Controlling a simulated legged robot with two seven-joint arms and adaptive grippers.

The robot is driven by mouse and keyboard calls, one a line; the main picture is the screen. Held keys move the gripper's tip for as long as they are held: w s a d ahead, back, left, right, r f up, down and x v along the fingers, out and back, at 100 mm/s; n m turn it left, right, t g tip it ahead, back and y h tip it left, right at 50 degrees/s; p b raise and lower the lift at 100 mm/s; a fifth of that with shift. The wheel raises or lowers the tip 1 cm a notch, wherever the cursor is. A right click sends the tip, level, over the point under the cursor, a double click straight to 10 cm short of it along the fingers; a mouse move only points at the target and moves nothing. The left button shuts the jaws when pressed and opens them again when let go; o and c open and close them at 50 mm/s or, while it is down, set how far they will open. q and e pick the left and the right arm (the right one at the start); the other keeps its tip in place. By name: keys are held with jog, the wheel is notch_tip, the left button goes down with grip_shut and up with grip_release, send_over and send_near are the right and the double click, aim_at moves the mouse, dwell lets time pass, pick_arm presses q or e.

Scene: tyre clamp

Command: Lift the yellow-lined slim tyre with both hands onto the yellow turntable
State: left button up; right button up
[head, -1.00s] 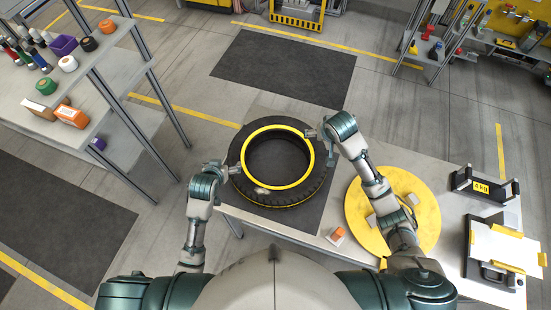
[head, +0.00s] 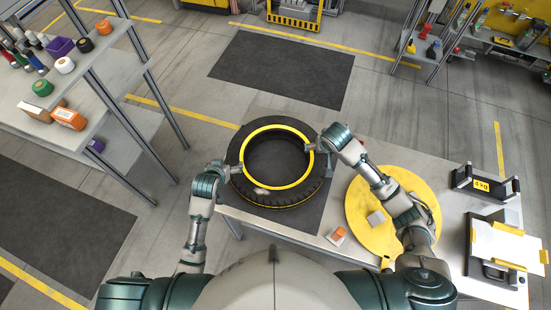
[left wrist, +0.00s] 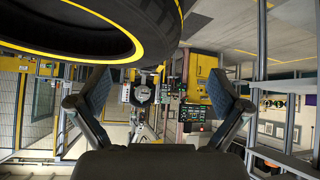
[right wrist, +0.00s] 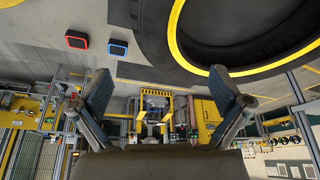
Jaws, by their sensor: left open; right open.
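The slim black tyre (head: 270,118) with its yellow ring lies flat on a dark mat at the table's left end. My left gripper (head: 230,168) is open at the tyre's left side; in the left wrist view (left wrist: 155,92) its fingers are spread with nothing between them, and the tyre (left wrist: 90,40) is at upper left. My right gripper (head: 312,146) is open at the tyre's upper right edge; in the right wrist view (right wrist: 160,92) its fingers are also apart and empty. Whether either gripper touches the tyre I cannot tell. The yellow turntable (head: 365,220) is right of the tyre, partly covered by my right arm.
A black holder (head: 484,186) and a white board (head: 505,243) are at the table's right end. A shelf (head: 130,125) with bottles and rolls stands at left.

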aim_at(233, 157)
pick_arm(q)
jog(key=x, duration=1)
jog(key=shift+w+d, duration=0.1)
jog(key=shift+d, duration=0.05)
pick_arm(e)
jog(key=x, duration=1)
jog(key=shift+w+d, duration=0.1)
jog(key=shift+d, duration=0.1)
pick_arm(q)
jog(key=shift+w+f, duration=0.25)
pick_arm(e)
jog(key=shift+w+a+f, duration=0.1)
jog(key=shift+w+f, duration=0.05)
jog(key=shift+f, duration=0.2)
